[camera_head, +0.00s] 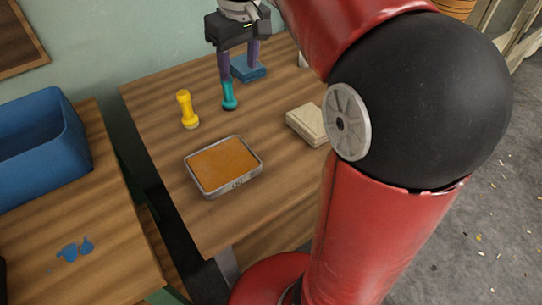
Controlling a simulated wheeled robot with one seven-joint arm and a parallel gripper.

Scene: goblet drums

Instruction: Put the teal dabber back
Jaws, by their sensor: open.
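The teal dabber (229,97) stands upright on the wooden table, toward its back. My gripper (238,78) points down over it, with its two purple fingers apart. The left finger comes down close by the dabber's upper part and the right finger is off to its right. I cannot tell whether a finger touches the dabber. A yellow dabber (187,110) stands upright to the left. A metal tin with an orange-brown surface (223,168) lies open in front of them.
A blue block-like object (249,70) sits behind the gripper. A pale stack (305,126) lies to the right, partly hidden by my red arm. A blue bin (42,145) and blue scraps (75,249) are on the left table. Bare table surrounds the tin.

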